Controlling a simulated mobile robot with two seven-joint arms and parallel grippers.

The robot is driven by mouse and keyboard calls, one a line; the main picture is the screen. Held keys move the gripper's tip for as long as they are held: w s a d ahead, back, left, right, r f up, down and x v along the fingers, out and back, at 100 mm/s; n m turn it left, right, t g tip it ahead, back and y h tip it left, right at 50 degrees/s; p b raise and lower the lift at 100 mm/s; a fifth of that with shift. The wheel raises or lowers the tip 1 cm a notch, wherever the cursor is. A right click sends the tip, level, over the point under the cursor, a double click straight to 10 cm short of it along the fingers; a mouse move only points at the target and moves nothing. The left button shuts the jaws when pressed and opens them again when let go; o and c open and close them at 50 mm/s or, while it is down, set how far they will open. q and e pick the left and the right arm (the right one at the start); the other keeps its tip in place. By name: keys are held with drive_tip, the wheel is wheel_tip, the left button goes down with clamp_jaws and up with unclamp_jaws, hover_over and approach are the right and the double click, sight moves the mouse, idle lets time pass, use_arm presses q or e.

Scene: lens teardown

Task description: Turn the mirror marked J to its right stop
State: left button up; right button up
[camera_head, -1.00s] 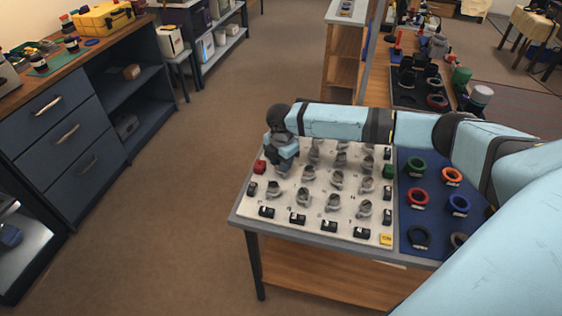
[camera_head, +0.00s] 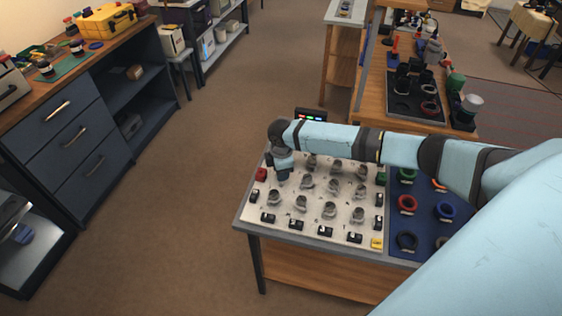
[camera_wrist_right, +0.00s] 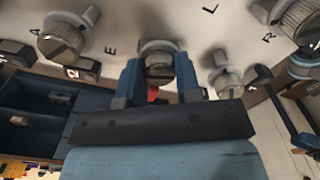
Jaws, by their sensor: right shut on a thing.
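A pale board (camera_head: 305,222) on a table bears rows of grey round mirror knobs on mounts. My right gripper (camera_head: 283,174) is at the board's far left corner, pointing down, and hides the knob under it in the head view. In the right wrist view my right gripper (camera_wrist_right: 158,72) has its blue fingers on either side of a grey mirror knob (camera_wrist_right: 158,60), shut on it. The letters A, E, L and R show on the board near other knobs. I cannot read a J, so the held knob's letter is not certain. My left gripper is out of view.
A dark display (camera_head: 311,114) with coloured lights stands behind the board. A blue mat (camera_head: 424,227) with coloured rings lies to the right. Several neighbouring knobs stand close by.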

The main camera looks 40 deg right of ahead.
drive_tip(key=m+p, duration=0.3)
drive_tip(key=p, duration=0.1)
drive_tip(key=m+p, duration=0.2)
drive_tip(key=shift+r+m, duration=0.25)
drive_tip(key=shift+m, duration=0.05)
drive_tip(key=shift+m+p, duration=0.7)
drive_tip(key=shift+m, duration=0.2)
drive_tip(key=shift+f+m+p, duration=0.15)
drive_tip(key=shift+m+p, duration=0.7)
drive_tip(key=shift+m, duration=0.35)
drive_tip(key=shift+m+p, duration=0.35)
drive_tip(key=shift+m, duration=0.45)
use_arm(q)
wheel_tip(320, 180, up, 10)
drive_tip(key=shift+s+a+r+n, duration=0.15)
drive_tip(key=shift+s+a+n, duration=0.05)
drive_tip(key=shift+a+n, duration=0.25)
use_arm(e)
drive_tip(key=shift+m, duration=0.3)
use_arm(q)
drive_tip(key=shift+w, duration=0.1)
use_arm(e)
drive_tip(key=shift+f, duration=0.1)
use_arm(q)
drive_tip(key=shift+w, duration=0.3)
